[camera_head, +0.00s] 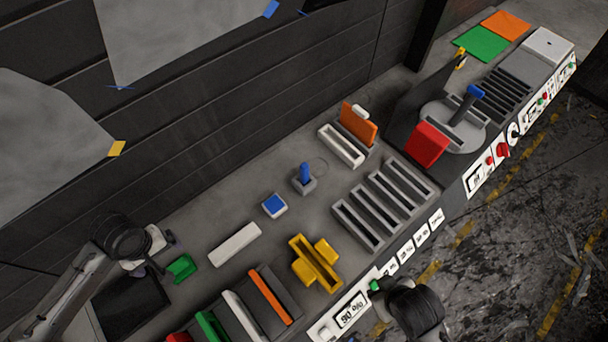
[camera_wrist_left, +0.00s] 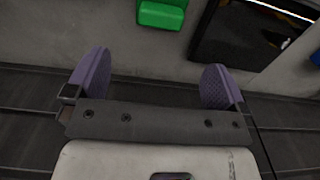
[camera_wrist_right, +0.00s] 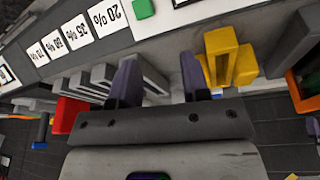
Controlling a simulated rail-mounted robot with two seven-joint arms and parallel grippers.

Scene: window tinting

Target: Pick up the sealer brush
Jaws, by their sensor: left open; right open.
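I cannot tell for certain which object is the sealer brush. A blue-handled tool (camera_head: 305,173) stands upright in a small grey holder mid-bench; its lower end is hidden. My left gripper (camera_wrist_left: 155,85) is open and empty near a green block (camera_wrist_left: 161,14); in the head view that block (camera_head: 181,267) lies just right of the left hand. My right gripper (camera_wrist_right: 157,82) is open and empty by the bench's front edge, with a yellow holder (camera_wrist_right: 226,58) beside it. The yellow holder (camera_head: 316,262) also shows in the head view. The right fingertips are unclear there.
Grey slotted racks (camera_head: 367,222) stand right of the yellow holder. A blue pad (camera_head: 274,205) and a white bar (camera_head: 235,244) lie mid-bench. An orange squeegee-like piece (camera_head: 359,123) stands in a white tray. A red block (camera_head: 427,145) is further right. Wall panels border the back.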

